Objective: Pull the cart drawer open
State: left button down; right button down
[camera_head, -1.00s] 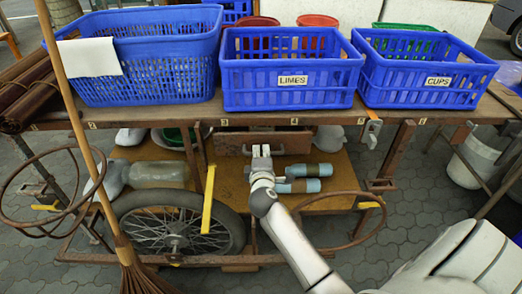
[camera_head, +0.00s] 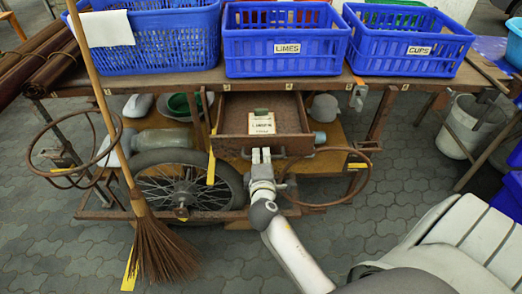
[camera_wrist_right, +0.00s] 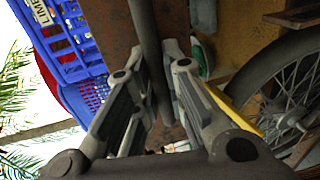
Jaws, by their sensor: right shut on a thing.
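The cart drawer (camera_head: 236,142) is a brown wooden box under the cart's table top. It stands pulled out, and its inside shows, with a pale printed card or pad (camera_head: 262,123) lying in it. My right gripper (camera_head: 261,155) is at the middle of the drawer front. In the right wrist view my right gripper (camera_wrist_right: 158,85) is closed around a dark bar, the drawer handle (camera_wrist_right: 151,45). My left gripper is not in either view.
Blue crates (camera_head: 287,60) stand on the cart top (camera_head: 185,101). A spoked wheel (camera_head: 185,190) and a straw broom (camera_head: 160,245) are at the left. A rusty ring (camera_head: 330,203) is right of the gripper. Paved floor lies in front.

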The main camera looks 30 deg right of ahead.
jog(key=shift+s+a, duration=0.15)
jog(key=shift+s, duration=0.05)
jog(key=c, duration=1.5)
grip_release()
jog(key=v, duration=0.7)
jog(key=shift+s+a, duration=0.15)
jog(key=shift+s, duration=0.1)
